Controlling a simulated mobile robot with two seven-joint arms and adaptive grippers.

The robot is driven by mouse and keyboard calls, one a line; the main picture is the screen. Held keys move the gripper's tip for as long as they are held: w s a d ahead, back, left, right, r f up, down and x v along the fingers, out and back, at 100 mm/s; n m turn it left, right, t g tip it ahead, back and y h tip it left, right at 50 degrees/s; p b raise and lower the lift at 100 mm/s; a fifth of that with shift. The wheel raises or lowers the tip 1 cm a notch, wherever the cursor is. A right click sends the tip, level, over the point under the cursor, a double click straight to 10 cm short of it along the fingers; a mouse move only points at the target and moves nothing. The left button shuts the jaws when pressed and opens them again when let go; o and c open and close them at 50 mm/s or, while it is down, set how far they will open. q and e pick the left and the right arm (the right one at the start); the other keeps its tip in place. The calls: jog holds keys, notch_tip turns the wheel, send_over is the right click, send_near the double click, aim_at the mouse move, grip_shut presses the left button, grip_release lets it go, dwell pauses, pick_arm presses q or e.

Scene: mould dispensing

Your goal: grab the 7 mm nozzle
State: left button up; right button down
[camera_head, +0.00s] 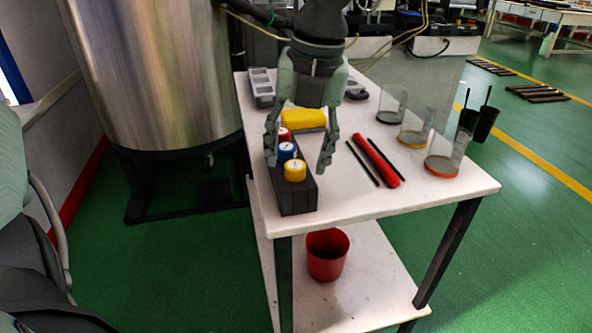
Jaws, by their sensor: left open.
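A black block holder (297,200) stands at the table's front left corner. It carries a red-capped nozzle (283,134), a blue-capped nozzle (286,152) and a yellow-capped nozzle (295,170) in a row, yellow nearest. I cannot read any size marking, so I cannot tell which is the 7 mm one. My left gripper (297,158) points down over the holder. Its fingers are spread, one on each side of the row in the picture, and hold nothing. Whether they touch the holder is unclear. My right gripper is not in view.
The white table (400,205) has a yellow object (303,118) behind the holder. A red rod (376,160) lies between dark sticks on the right. Clear cups (443,158) stand farther right. A large steel tank (160,70) is left of the table. A red bucket (327,255) sits on the lower shelf.

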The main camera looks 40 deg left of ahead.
pick_arm(q)
jog(key=shift+a+f, duration=0.1)
jog(key=shift+f, duration=0.45)
jog(key=c, duration=1.3)
jog(key=shift+o, duration=0.2)
jog(key=shift+r, duration=0.1)
grip_shut()
